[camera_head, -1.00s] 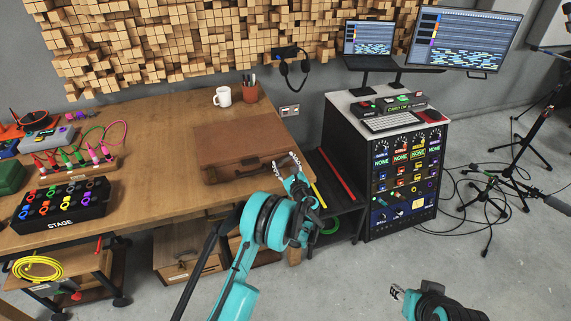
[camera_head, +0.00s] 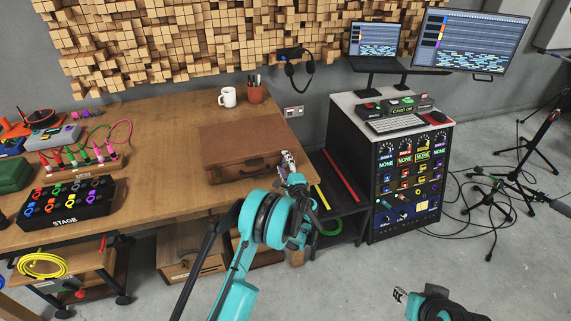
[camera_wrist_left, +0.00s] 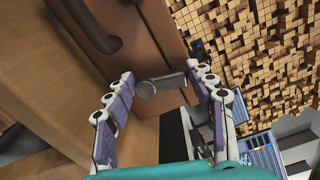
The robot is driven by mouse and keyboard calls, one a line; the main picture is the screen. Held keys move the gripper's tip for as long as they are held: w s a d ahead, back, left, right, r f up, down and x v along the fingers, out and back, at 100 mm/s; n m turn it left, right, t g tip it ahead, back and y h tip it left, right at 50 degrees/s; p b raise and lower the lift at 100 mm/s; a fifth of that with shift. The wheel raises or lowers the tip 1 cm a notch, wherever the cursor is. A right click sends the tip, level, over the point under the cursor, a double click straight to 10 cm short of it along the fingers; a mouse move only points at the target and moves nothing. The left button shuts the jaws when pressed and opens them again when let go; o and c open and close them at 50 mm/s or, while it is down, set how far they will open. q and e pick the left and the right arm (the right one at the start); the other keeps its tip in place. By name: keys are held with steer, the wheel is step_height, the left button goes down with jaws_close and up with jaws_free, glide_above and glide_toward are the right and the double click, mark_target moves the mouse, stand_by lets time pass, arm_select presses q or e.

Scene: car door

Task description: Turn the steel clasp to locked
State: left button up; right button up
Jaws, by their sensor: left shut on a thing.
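The brown leather case (camera_head: 240,146) lies closed on the wooden table, its dark handle facing the front edge. In the left wrist view, the case (camera_wrist_left: 160,30) fills the upper middle. The steel clasp (camera_wrist_left: 165,82), a grey piece with a rounded end, sits at the case's edge between the two finger pads. My left gripper (camera_head: 287,158) is at the case's front right corner and is shut on the steel clasp; it also shows in the left wrist view (camera_wrist_left: 160,75). In the head view the gripper hides the clasp.
A white mug (camera_head: 228,97) and a pen pot (camera_head: 256,93) stand behind the case. The black STAGE box (camera_head: 66,203) is at the left. A rack cabinet (camera_head: 402,190) stands to the right of the table. The table front between STAGE box and case is clear.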

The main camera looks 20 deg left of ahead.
arm_select(q)
steer(key=shift+s+a+f+n, duration=0.1)
steer(key=shift+a+n, duration=0.05)
steer(key=shift+n, duration=0.6)
steer(key=shift+s+a+n, duration=0.1)
steer(key=shift+a+n, duration=0.05)
steer(key=shift+n, duration=0.6)
steer(key=o, duration=1.2)
steer(key=shift+c, duration=0.2)
steer(key=v, duration=1.2)
